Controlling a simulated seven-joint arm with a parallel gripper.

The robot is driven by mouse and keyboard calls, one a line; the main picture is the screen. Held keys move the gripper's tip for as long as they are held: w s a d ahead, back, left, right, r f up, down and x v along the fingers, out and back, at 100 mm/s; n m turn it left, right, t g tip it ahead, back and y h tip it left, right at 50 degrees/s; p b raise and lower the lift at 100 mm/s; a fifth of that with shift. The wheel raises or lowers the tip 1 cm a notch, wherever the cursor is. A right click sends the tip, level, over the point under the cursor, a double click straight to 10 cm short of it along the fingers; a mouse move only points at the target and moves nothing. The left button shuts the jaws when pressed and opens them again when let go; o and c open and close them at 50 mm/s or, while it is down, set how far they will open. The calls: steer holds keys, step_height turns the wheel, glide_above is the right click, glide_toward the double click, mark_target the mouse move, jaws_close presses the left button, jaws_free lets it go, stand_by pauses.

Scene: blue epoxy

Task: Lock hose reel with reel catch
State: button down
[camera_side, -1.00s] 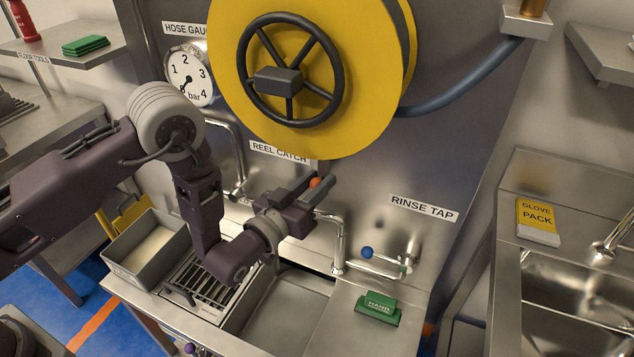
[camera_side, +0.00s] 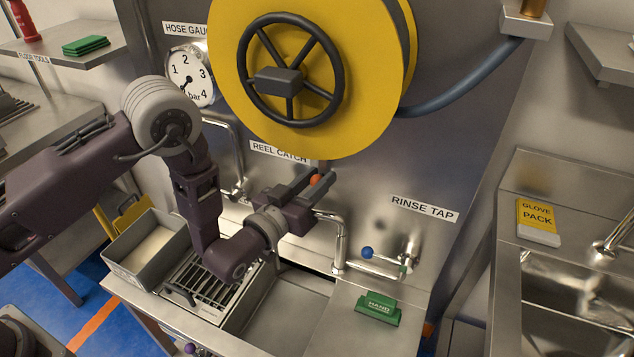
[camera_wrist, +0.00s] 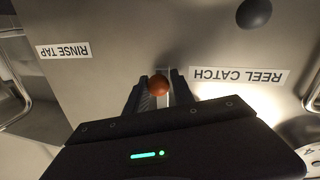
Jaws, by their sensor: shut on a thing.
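The yellow hose reel (camera_side: 228,85) with its black handwheel (camera_side: 334,88) is mounted on the steel panel. The "REEL CATCH" label (camera_side: 279,152) is just below it. The reel catch shows as an orange-red ball knob (camera_side: 316,180) below and right of the label. My gripper (camera_side: 312,184) is shut on the knob, with one finger on each side. In the wrist view the knob (camera_wrist: 158,85) sits between the two dark fingers (camera_wrist: 157,95), in front of a pale vertical slot or bar. The rest of the catch is hidden behind my gripper.
The rinse tap's blue knob (camera_side: 367,253) and pipes are at lower right of my gripper. A curved steel spout (camera_side: 340,240) stands close beside it.

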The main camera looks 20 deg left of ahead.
mark_target(317, 176)
steer(key=r, duration=0.4)
steer(key=shift+d+r, duration=0.2)
steer(key=shift+d, duration=0.1)
steer(key=c, duration=1.1)
jaws_free()
steer(key=shift+c, duration=0.2)
steer(key=shift+a, duration=0.1)
steer(key=shift+s+f, duration=0.1)
steer(key=shift+s, duration=0.05)
steer(key=s+a, duration=0.1)
steer(key=s, duration=0.5)
steer(key=shift+s+a, duration=0.2)
steer(key=shift+s, duration=0.2)
